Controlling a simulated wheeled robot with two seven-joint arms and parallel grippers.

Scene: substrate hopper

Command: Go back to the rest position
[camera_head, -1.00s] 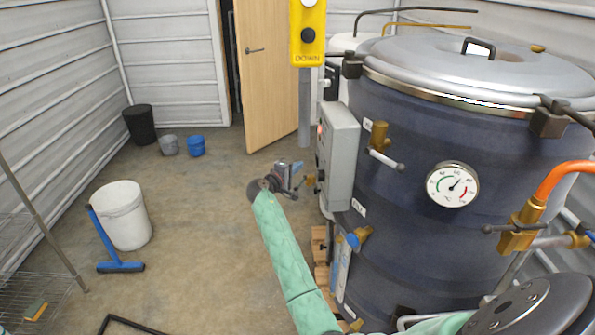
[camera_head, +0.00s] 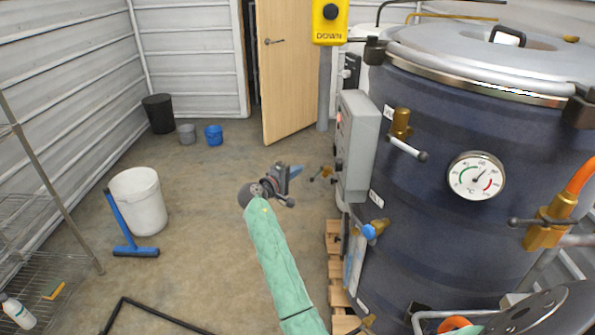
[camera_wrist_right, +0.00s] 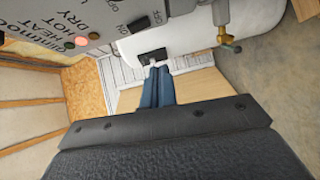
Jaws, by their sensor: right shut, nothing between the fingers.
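My right gripper (camera_head: 284,175) is at the end of the green-sleeved arm, over open floor left of the dark blue vessel (camera_head: 440,215). It is apart from the grey control box (camera_head: 357,145) on the vessel's side. In the right wrist view its blue fingers (camera_wrist_right: 157,88) lie together with nothing between them. The control box (camera_wrist_right: 75,25) with its switches and lights fills the upper left there. My left gripper is not in view.
The vessel with its brass valves (camera_head: 401,122) and dial gauge (camera_head: 476,176) fills the right side. A wooden pallet (camera_head: 337,265) lies under it. A white bucket (camera_head: 140,202), blue squeegee (camera_head: 130,235) and wire shelf (camera_head: 40,225) stand left. The middle floor is clear.

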